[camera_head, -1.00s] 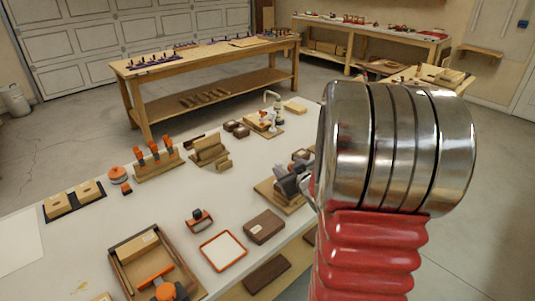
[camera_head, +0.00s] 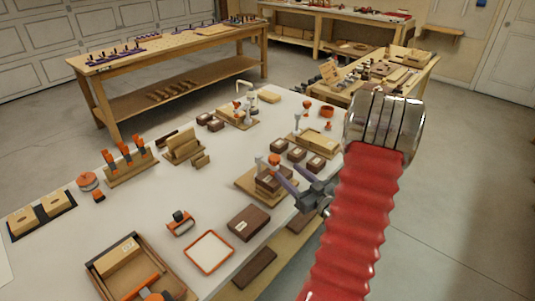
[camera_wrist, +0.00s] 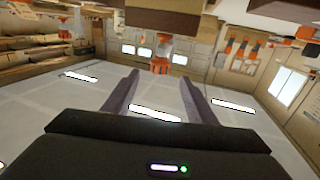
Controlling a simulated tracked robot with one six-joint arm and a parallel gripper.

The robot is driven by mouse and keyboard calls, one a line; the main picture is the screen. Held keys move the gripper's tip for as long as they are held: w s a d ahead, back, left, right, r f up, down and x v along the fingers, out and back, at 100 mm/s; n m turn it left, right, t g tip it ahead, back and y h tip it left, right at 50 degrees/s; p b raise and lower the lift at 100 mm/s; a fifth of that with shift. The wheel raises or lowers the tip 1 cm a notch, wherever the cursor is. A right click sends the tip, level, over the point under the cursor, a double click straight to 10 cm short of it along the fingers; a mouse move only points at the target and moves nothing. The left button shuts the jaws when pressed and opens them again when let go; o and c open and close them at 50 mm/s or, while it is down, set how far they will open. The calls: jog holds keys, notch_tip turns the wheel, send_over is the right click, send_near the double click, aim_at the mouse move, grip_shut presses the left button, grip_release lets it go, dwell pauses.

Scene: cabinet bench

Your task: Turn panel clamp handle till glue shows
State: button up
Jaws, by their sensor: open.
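A clamp with an orange handle (camera_head: 274,160) stands on a wooden base (camera_head: 247,187) near the bench's right edge, with dark wood blocks (camera_head: 268,182) on the base. The orange handle also shows in the wrist view (camera_wrist: 160,66), ahead of and between my fingertips. My gripper (camera_head: 287,178) is open, its two purple-grey fingers apart, close to the right side of this clamp. In the wrist view my gripper (camera_wrist: 158,75) has nothing between its fingers that I can see touching them. I cannot make out any glue.
The white bench (camera_head: 150,205) also holds a wooden tray (camera_head: 90,265), an orange-rimmed tray (camera_head: 208,252), a dark block (camera_head: 248,222) and orange-handled clamps (camera_head: 126,152). Another fixture with a pale block (camera_head: 317,140) stands behind my gripper. Open floor lies to the right.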

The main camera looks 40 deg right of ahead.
aim_at(274, 160)
jog(key=w, duration=0.4)
jog(key=w+d, duration=0.1)
jog(key=w, duration=0.4)
jog(key=w+d, duration=0.1)
jog(key=w, duration=0.3)
jog(key=shift+w+d, duration=0.2)
jog(key=shift+w, duration=0.1)
jog(key=shift+c, duration=0.6)
jog(key=c, duration=0.9)
jog(key=shift+c, duration=0.2)
